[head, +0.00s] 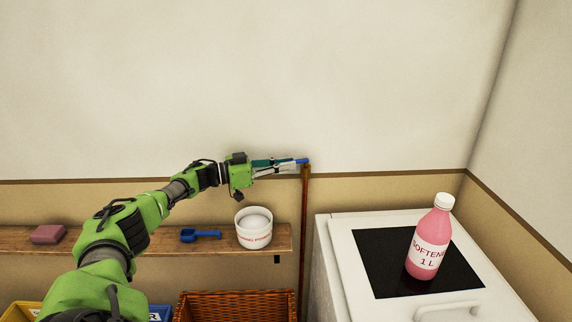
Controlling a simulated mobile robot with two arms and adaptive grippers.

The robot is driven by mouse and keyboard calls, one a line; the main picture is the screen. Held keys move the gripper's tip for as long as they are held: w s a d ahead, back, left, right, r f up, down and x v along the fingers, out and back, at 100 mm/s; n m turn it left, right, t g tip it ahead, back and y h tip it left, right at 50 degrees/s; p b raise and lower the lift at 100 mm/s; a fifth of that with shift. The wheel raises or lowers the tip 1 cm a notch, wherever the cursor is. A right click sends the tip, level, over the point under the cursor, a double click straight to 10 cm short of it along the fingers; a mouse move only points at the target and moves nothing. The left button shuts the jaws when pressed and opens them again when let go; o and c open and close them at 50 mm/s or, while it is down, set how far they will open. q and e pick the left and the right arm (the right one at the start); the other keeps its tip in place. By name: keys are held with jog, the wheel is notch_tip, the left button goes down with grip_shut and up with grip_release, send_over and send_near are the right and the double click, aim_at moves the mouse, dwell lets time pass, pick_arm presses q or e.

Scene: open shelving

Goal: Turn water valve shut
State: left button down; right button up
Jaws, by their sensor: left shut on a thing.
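The handle points sideways, to the left of the pipe top. The fingers hide part of the handle. My right gripper is not in view.
A wooden shelf (130,241) below my left arm holds a pink block (48,234), a blue scoop (200,235) and a white tub (254,228). A wicker basket (237,294) stands below. A white appliance (335,270) at right bears a pink softener bottle (430,243).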

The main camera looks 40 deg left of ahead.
pick_arm(q)
jog(key=c, duration=2.1)
grip_release()
jog(key=v, duration=1.2)
